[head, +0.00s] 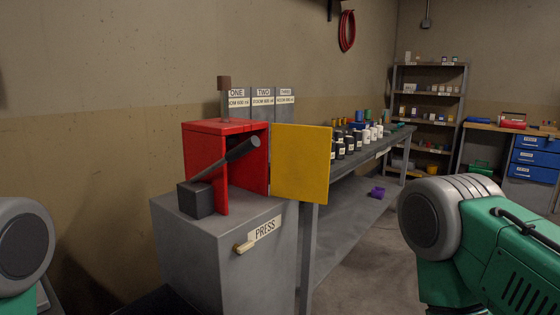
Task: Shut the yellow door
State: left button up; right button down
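The yellow door (301,163) stands open at the right side of the red press box (205,150), swung out to the right. A dark lever (232,157) slants up from a dark block (196,199) at the front left of the box. My arms show at the left and right edges of the head view, both well apart from the door. Neither gripper is in view.
The box sits on a grey cabinet (200,255) labelled PRESS with a small handle (245,247). A workbench (350,165) with several bottles runs behind the door. Shelves (430,110) and blue drawers (534,160) stand at the back right. Floor shows between bench and right arm.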

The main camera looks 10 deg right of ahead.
aim_at(300, 155)
jog(key=i+l+u, duration=0.3)
jog(key=l, duration=0.25)
jog(key=i+l+u, duration=0.3)
jog(key=l, duration=0.25)
jog(key=l+u, duration=0.3)
jog(key=l, duration=0.3)
jog(key=i+l+u, duration=0.15)
jog(key=l+u, duration=0.15)
jog(key=l, duration=0.4)
jog(key=l+u, duration=0.3)
jog(key=l, duration=0.35)
jog(key=l+u, duration=0.3)
jog(key=l, duration=0.4)
jog(key=k+l+u, duration=0.15)
jog(key=l+u, duration=0.15)
jog(key=l, duration=0.3)
jog(key=k+l+u, duration=0.3)
jog(key=l, duration=0.35)
jog(key=i, duration=0.1)
